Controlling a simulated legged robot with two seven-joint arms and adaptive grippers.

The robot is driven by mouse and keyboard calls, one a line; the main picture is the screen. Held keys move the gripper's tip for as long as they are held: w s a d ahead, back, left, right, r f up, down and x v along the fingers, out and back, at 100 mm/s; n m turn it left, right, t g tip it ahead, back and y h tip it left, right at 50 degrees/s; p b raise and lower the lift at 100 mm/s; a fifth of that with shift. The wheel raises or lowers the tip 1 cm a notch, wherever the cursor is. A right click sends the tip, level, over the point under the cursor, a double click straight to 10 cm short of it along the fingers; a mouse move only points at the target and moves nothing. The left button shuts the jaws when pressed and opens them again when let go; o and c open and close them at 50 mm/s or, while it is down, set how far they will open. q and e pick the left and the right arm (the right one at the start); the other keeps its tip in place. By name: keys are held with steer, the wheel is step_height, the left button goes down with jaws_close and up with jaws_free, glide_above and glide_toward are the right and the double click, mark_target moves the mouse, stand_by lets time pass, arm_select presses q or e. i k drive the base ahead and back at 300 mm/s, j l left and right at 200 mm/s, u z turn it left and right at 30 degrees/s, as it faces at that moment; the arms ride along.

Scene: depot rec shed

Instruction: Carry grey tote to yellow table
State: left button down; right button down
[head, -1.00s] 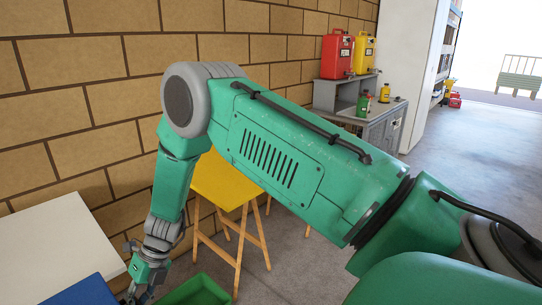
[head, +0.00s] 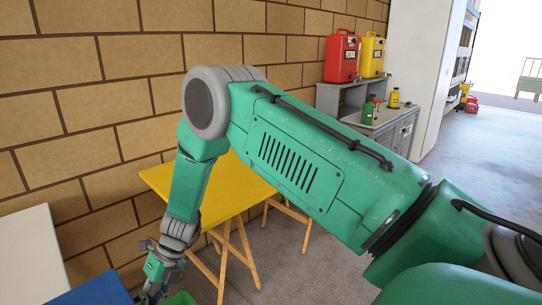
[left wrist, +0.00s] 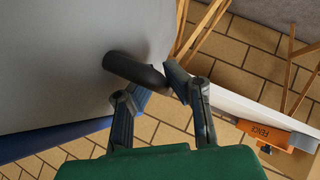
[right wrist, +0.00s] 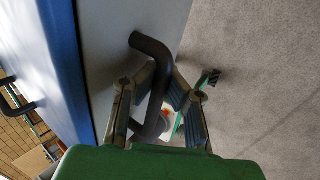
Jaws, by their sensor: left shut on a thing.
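The grey tote fills the left of the left wrist view (left wrist: 50,70) and also shows in the right wrist view (right wrist: 150,15). Blue runs along its edge. My left gripper (left wrist: 160,75) is shut on a dark bar handle on its side. My right gripper (right wrist: 168,85) has its fingers closed around another dark handle. The yellow table (head: 222,200) stands ahead by the brick wall, partly behind my arm; its visible top is bare. In the head view, a gripper at the bottom edge is beside a blue surface; most of the tote is out of frame.
A white tabletop (head: 30,250) is at the left. A grey cabinet (head: 385,130) behind the yellow table carries red and yellow cans and small bottles. An orange box marked FENCE (left wrist: 265,132) shows in the left wrist view. Open floor (head: 450,190) lies to the right.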

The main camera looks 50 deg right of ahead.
mark_target(239, 178)
steer(key=l, duration=1.4)
steer(key=k+l, duration=0.15)
steer(key=l, duration=1.2)
